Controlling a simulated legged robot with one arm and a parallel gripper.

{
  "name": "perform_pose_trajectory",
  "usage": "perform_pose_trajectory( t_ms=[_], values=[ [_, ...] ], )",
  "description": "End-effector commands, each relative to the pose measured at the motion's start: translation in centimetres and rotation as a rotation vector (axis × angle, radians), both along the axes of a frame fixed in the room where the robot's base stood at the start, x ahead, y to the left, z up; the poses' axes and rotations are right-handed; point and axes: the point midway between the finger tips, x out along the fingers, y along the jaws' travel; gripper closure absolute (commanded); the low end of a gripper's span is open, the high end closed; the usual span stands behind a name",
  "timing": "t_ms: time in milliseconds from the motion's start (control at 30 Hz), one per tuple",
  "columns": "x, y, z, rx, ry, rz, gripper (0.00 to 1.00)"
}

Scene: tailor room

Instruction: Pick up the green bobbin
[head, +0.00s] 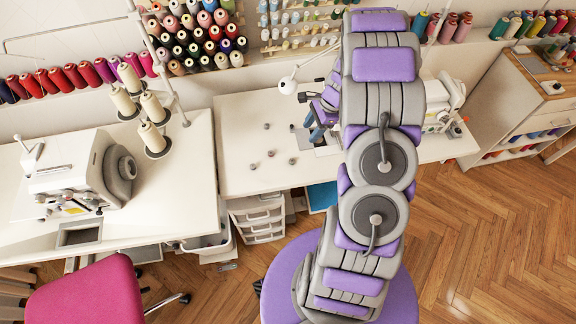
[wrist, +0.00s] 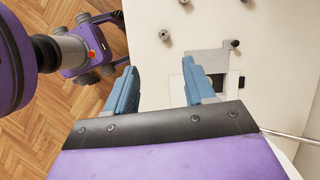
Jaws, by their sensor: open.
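Several small bobbins lie scattered on the white table (head: 238,110). In the head view one bobbin (head: 292,161) is near the front edge, another (head: 271,153) is to its left, and one more (head: 253,166) is further left. They look grey or dark, and I cannot tell which is green. In the wrist view a grey bobbin (wrist: 165,36) lies beyond the fingertips and a second (wrist: 192,17) is further off. My gripper (wrist: 160,70) is open and empty above the table, its blue fingers well apart. It also shows in the head view (head: 313,126), partly hidden by my arm.
A sewing machine (head: 438,105) stands on the table, right of my arm. Its metal plate (wrist: 208,62) lies close to my right finger in the wrist view. A serger (head: 85,172) stands on the left table. A pink chair (head: 85,292) is at front left. Wood floor is open at right.

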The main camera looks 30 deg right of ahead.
Motion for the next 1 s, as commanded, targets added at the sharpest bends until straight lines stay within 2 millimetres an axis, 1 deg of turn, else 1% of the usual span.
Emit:
perform_pose_trajectory(
  t_ms=[67,167,500,633,733,933,1000],
  values=[
    [0.1,-0.3,-0.7,0.006,0.003,-0.018,0.46],
    [0.2,0.2,-1.7,0.008,0.006,-0.022,0.46],
    [0.6,3.3,-7.7,0.0,0.007,-0.018,0.46],
    [0.8,3.9,-9.9,0.002,0.007,-0.019,0.46],
    [1.0,4.2,-11.0,0.003,0.005,-0.018,0.46],
    [1.1,4.4,-12.0,0.004,0.003,-0.018,0.46],
    [1.2,4.6,-12.7,0.003,0.005,-0.018,0.46]
  ],
)
